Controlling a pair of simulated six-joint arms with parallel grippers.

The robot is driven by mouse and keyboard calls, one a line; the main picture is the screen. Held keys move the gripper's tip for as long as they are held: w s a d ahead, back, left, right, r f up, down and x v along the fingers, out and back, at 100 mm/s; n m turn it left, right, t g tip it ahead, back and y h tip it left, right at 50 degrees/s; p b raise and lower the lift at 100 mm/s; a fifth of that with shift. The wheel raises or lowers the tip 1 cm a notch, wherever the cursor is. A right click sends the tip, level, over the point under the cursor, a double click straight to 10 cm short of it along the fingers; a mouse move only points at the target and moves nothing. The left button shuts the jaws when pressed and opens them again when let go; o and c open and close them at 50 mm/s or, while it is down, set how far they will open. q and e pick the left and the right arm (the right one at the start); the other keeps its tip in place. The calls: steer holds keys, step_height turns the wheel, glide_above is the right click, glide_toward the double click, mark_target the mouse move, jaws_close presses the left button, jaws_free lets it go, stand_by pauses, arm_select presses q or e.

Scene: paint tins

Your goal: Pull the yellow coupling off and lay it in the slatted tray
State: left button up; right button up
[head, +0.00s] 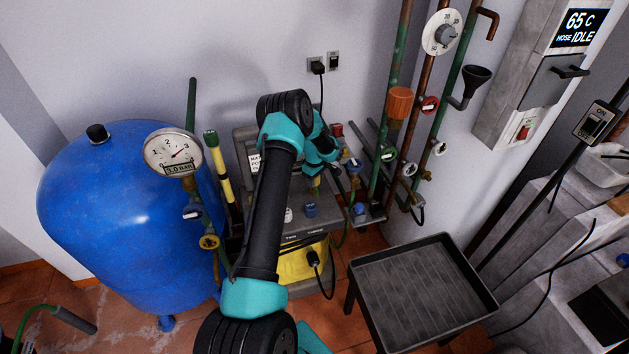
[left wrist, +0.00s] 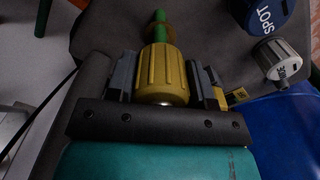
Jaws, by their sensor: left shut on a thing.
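The yellow coupling (left wrist: 163,75), a ribbed cylinder, sits between the grey fingers of my left gripper (left wrist: 165,84) in the left wrist view. The gripper is shut on it. A green pipe (left wrist: 160,20) with a brass-coloured collar lies in line with its far end; I cannot tell whether they are still joined. In the head view my left gripper (head: 322,160) is over the grey machine, partly hidden by my own arm. The slatted tray (head: 420,290) is at the lower right, dark grey, empty, and apart from the gripper. My right gripper is not in view.
A blue tank (head: 120,220) with a pressure gauge (head: 173,153) stands at the left. Upright pipes with valves and an orange fitting (head: 399,103) rise right of the gripper. A black cable (head: 326,270) hangs by the machine. The space above the tray is clear.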

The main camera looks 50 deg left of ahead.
arm_select(q)
steer(key=shift+r, duration=0.2)
steer(key=shift+r, duration=1.85)
